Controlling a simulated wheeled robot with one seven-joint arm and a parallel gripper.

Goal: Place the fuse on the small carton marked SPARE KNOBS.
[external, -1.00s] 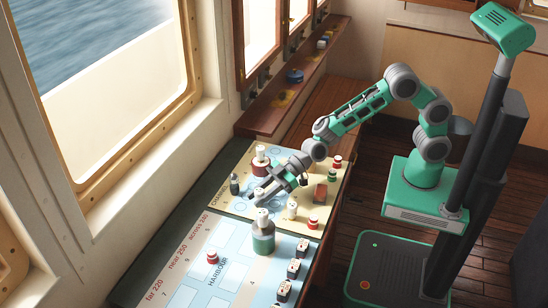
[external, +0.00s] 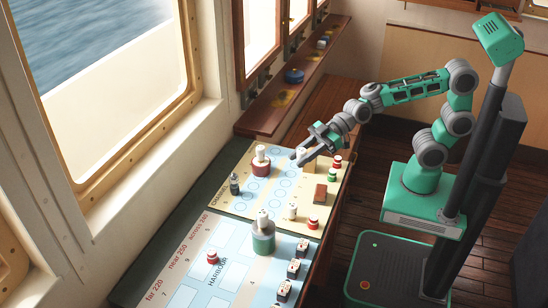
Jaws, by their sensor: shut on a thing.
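My gripper (external: 299,156) is over the far right part of the chart table, jaws shut on a small pale thing (external: 299,151), which I take to be the fuse; it is tiny and partly hidden by the fingers. Just right of and below the fingers is a small tan box (external: 311,166), partly covered by my gripper. It may be the carton, but no marking is readable. I cannot tell whether the held thing touches the box.
A red-brown block (external: 320,193), a white-capped piece (external: 292,211) and red-and-white pieces (external: 313,223) stand nearby. A large green-and-white bottle (external: 263,236) and a dark red one (external: 261,161) stand on the charts. The pale chart between them has free room.

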